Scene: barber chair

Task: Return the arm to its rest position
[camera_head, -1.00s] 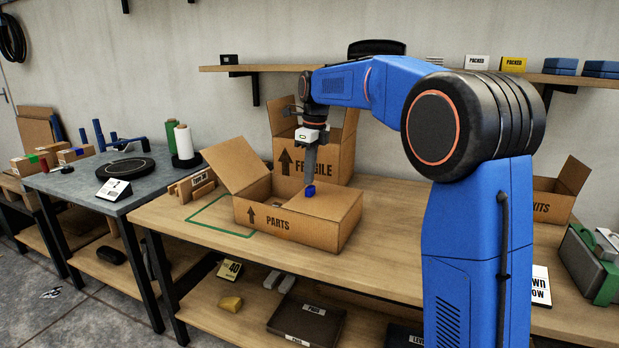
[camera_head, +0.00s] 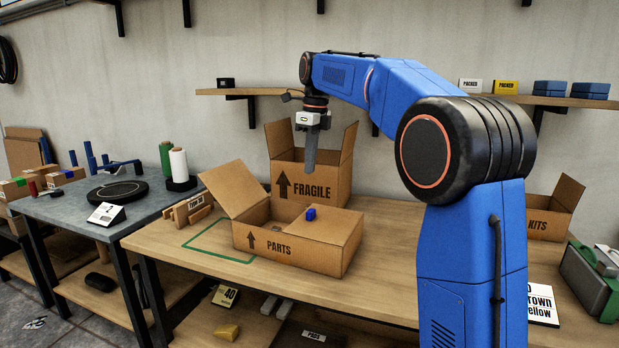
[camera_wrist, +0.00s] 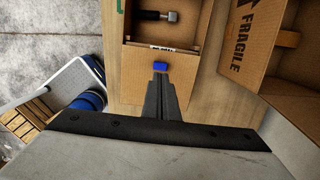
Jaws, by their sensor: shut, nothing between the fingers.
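My gripper (camera_head: 310,160) hangs pointing down above the workbench, in front of the box marked FRAGILE (camera_head: 338,187) and above the PARTS box (camera_head: 315,255). Its fingers are shut with nothing between them. My blue arm reaches in from the right.
The PARTS box's left flap stands open; a dark-and-metal item (camera_wrist: 158,16) lies inside. A wall shelf (camera_head: 250,92) runs behind the arm. The KITS box (camera_head: 545,226) and a grey-green case (camera_head: 590,275) stand at right. A grey table (camera_head: 75,200) stands at left.

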